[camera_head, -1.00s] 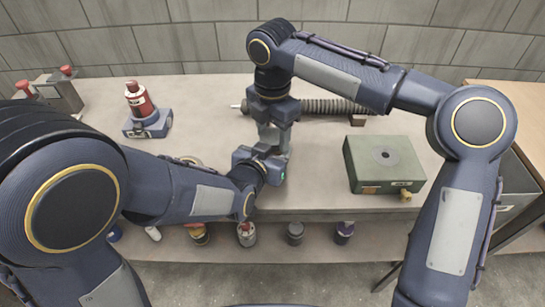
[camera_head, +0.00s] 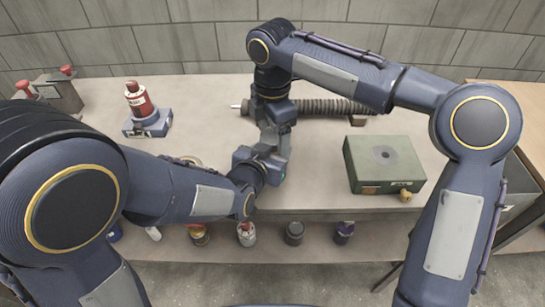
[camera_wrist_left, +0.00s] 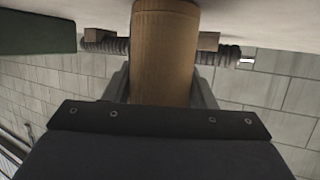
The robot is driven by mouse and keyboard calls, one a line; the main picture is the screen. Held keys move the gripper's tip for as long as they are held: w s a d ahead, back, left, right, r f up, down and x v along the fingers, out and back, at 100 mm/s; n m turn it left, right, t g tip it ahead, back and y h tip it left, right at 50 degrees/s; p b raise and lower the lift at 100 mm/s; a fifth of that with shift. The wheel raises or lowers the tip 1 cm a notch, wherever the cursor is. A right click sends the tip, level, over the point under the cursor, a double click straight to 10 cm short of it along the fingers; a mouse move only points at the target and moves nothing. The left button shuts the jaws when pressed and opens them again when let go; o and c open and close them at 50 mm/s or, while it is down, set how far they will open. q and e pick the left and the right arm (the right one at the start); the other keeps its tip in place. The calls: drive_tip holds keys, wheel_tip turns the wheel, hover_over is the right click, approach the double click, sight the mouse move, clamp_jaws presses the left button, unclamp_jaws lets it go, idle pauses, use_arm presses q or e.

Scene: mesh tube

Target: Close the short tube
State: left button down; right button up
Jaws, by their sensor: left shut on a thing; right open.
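My left gripper (camera_head: 266,164) is over the front middle of the table. In the left wrist view it is shut on a tan, wood-like upright cylinder (camera_wrist_left: 164,55), with a grey finger on each side. In the head view the cylinder is hidden by the grippers. My right gripper (camera_head: 275,140) points down from above, open, just behind and above the left one. Its fingertips are partly hidden, and I cannot tell whether they touch the cylinder.
A dark ribbed tube (camera_head: 325,107) lies at the back on brown supports. A green box (camera_head: 384,162) with a round dark top spot stands right. A red bottle (camera_head: 138,100) on a blue base stands left. Bare table (camera_head: 310,180) lies between the grippers and green box.

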drive_tip(key=shift+r, duration=2.25)
drive_tip(key=shift+c, duration=0.3)
